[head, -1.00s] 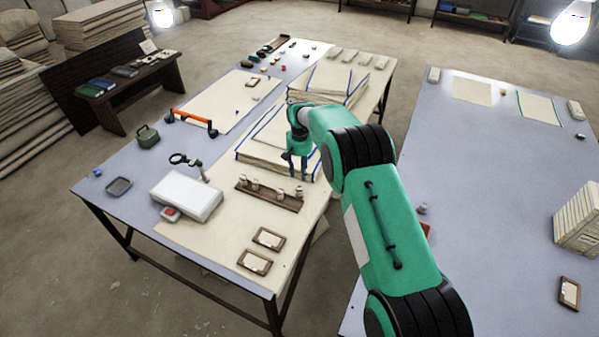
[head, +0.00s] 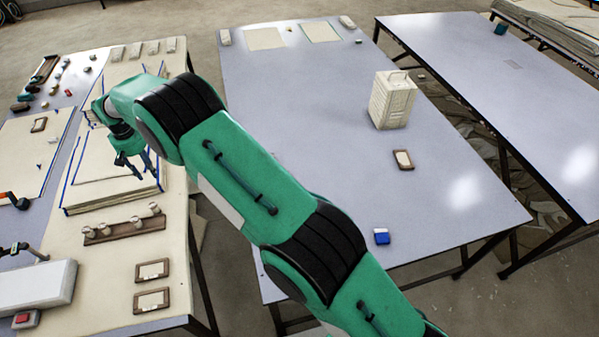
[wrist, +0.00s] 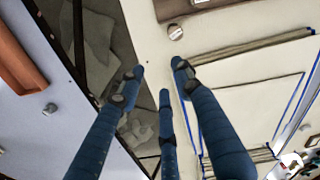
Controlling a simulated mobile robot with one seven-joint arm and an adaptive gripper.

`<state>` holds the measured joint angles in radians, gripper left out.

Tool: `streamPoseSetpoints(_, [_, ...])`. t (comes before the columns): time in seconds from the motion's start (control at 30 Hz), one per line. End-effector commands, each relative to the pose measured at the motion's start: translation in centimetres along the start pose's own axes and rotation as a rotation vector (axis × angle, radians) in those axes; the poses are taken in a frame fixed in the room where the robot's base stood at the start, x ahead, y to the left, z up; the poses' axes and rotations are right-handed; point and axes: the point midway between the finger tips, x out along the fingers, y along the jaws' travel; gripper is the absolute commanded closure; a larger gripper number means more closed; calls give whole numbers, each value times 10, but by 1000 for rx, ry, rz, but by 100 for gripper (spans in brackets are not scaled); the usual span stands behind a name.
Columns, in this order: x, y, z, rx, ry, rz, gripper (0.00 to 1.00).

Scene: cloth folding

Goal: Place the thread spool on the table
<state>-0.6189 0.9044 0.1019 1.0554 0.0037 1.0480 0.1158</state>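Several pale thread spools (head: 137,222) stand on a dark wooden rack (head: 122,230) on the left table (head: 95,262) in the head view. In the wrist view, one spool (wrist: 175,32) shows beside the edge of a brown wooden piece (wrist: 185,8). My gripper (head: 130,163) is over the near edge of the blue-edged cloth stack (head: 105,192), behind the rack in the head view. Its blue fingers (wrist: 158,85) are spread with nothing between them in the wrist view. They are apart from the spool.
The middle table (head: 300,110) is mostly clear. An orange-brown tray (wrist: 18,58) and a small grey object (wrist: 48,108) show in the wrist view. A floor gap separates the tables.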

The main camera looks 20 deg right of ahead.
Motion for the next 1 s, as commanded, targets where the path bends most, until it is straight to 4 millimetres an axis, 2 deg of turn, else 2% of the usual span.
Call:
streamPoseSetpoints(0.03, [-22,12,3,11,12,-1,66])
streamPoseSetpoints(0.1, [-46,29,10,24,24,-1,66])
streamPoseSetpoints(0.27, [-100,64,29,55,52,-2,66])
streamPoseSetpoints(0.47, [-164,106,61,91,85,0,66])
streamPoseSetpoints(0.7, [-232,152,111,135,127,4,66])
streamPoseSetpoints(1.0, [-303,200,187,191,179,13,66])
